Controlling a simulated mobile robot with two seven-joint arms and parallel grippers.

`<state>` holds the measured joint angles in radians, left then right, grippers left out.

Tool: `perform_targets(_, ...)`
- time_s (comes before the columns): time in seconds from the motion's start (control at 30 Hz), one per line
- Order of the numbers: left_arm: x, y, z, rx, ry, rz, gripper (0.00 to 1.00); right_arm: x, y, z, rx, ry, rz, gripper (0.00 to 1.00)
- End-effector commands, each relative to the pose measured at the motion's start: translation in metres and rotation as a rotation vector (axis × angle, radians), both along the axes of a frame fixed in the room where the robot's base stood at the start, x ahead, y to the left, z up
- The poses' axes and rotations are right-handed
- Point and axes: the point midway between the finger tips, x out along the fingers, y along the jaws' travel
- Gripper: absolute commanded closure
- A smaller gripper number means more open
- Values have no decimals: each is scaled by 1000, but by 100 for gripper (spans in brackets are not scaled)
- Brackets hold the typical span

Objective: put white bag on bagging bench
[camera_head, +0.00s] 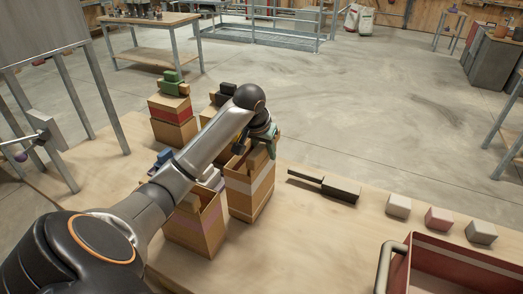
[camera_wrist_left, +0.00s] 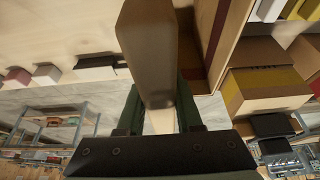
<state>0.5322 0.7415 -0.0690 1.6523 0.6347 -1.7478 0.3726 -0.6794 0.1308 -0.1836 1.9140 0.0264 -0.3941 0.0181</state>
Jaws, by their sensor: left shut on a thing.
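A brown, box-like bag with a white band (camera_head: 248,197) stands upright at the middle of the near wooden table, and it looks like the white bag. My left gripper (camera_head: 264,140) is at its top, reached over from the left. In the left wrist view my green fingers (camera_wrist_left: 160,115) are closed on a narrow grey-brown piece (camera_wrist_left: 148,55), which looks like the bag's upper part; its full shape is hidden. I cannot tell whether the bag's base touches the table. My right gripper is out of view. No bench is clearly marked as the bagging bench.
Similar bags with a red band (camera_head: 174,116) and a pink band (camera_head: 196,230) stand close by. A dark long-handled tool (camera_head: 325,185), small blocks (camera_head: 438,220) and a red tray (camera_head: 455,256) lie to the right. A wooden workbench (camera_head: 150,19) stands at the back left.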

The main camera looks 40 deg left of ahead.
Motion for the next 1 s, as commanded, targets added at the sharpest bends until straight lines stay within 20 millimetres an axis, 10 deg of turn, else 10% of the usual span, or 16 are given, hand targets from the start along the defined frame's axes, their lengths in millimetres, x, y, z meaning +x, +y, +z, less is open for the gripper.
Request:
perform_targets(0.57,-3,-9,-16,0,-1,-1,100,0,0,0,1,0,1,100)
perform_targets(0.6,-3,-9,-16,0,-2,-1,64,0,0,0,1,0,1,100)
perform_targets(1.0,-3,-9,-16,0,-1,-1,36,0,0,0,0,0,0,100)
